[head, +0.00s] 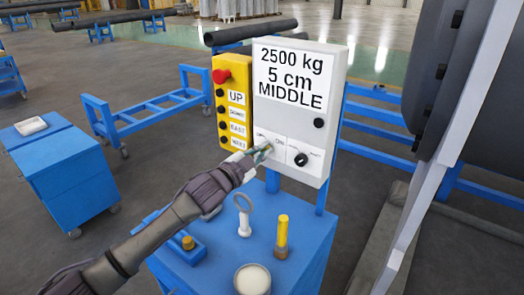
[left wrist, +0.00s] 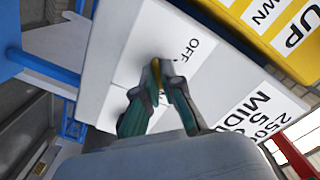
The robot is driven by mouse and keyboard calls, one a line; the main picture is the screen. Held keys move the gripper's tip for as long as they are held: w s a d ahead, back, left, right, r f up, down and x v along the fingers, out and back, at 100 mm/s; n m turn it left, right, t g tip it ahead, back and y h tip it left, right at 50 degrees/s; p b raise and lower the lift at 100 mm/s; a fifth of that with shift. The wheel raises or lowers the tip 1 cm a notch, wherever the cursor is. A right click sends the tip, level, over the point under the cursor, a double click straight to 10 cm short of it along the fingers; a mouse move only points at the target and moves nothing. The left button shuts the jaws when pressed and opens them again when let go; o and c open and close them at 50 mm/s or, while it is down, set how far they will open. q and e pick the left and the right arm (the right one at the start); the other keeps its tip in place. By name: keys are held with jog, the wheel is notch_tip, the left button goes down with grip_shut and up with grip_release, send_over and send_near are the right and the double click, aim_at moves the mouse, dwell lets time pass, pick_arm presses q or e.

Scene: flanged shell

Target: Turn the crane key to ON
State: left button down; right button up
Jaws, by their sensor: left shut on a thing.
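The white control box (head: 297,110) stands upright on the blue cart, with a sign reading 2500 kg, 5 cm, MIDDLE. My left gripper (head: 264,151) reaches its lower left plate and is shut on the crane key there. In the left wrist view my gripper's fingertips (left wrist: 157,78) close around the small brass-coloured key (left wrist: 155,70), mostly hidden between them. The label OFF (left wrist: 188,50) is readable beside the fingertips. The key's exact turn angle cannot be told. My right gripper is not in view.
A yellow button pendant (head: 235,125) with a red stop button (head: 221,76) adjoins the box. A black knob (head: 301,159) sits right of my left gripper. The blue cart (head: 305,240) holds a ring-topped piece (head: 244,222), a yellow cylinder (head: 282,232) and a round dish (head: 252,280).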

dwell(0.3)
pick_arm(q)
jog(key=c, duration=1.3)
grip_release()
jog(key=v, duration=1.2)
